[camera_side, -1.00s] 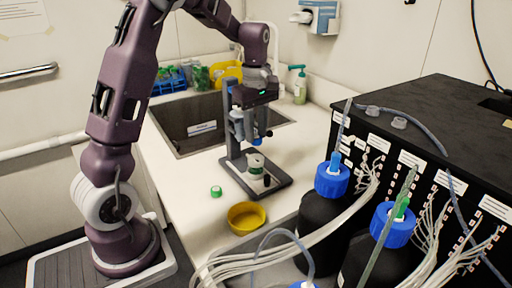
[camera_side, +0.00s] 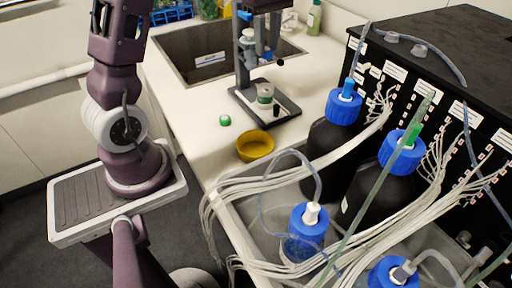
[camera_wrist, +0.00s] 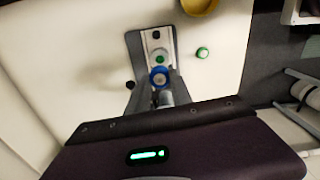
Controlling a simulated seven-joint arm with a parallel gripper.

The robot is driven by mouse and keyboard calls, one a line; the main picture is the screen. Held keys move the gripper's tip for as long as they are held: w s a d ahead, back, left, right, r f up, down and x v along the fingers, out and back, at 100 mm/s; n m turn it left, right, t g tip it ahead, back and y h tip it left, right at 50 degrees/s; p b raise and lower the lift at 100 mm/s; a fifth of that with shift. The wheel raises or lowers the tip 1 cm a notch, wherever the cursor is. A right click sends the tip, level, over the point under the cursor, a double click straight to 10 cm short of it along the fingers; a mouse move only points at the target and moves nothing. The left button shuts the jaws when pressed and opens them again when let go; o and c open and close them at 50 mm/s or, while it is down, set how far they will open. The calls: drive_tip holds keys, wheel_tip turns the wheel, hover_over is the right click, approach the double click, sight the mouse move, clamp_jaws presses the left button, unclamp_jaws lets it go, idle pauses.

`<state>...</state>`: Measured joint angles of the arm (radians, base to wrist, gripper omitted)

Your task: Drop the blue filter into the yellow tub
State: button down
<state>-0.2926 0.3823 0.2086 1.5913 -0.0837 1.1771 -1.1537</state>
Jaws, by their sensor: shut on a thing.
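The yellow tub (camera_side: 255,146) stands open on the white counter in the side view. Its edge also shows at the top of the wrist view (camera_wrist: 198,4). A blue round piece with a pale centre, which looks like the blue filter (camera_wrist: 158,77), is at the tips of my gripper (camera_wrist: 166,84) in the wrist view. My gripper is shut on it. Most of my gripper is cut off or hard to separate from the stand there.
A green cap (camera_side: 224,120) lies left of the tub. Blue-capped bottles (camera_side: 345,106) and tubing (camera_side: 235,185) crowd the right and front. A sink (camera_side: 190,62) lies behind.

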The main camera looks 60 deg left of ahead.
drive_tip(key=s+d+f, duration=0.4)
drive_tip(key=s+d, duration=0.7)
drive_tip(key=d, duration=0.4)
drive_tip(key=shift+w+a+f, duration=0.1)
drive_tip(key=shift+a+f, duration=0.05)
drive_tip(key=shift+f, duration=1.15)
drive_tip(key=shift+a+f, duration=0.1)
drive_tip(key=shift+f, duration=1.15)
drive_tip(key=c, duration=1.1)
unclamp_jaws()
drive_tip(key=shift+o, duration=0.2)
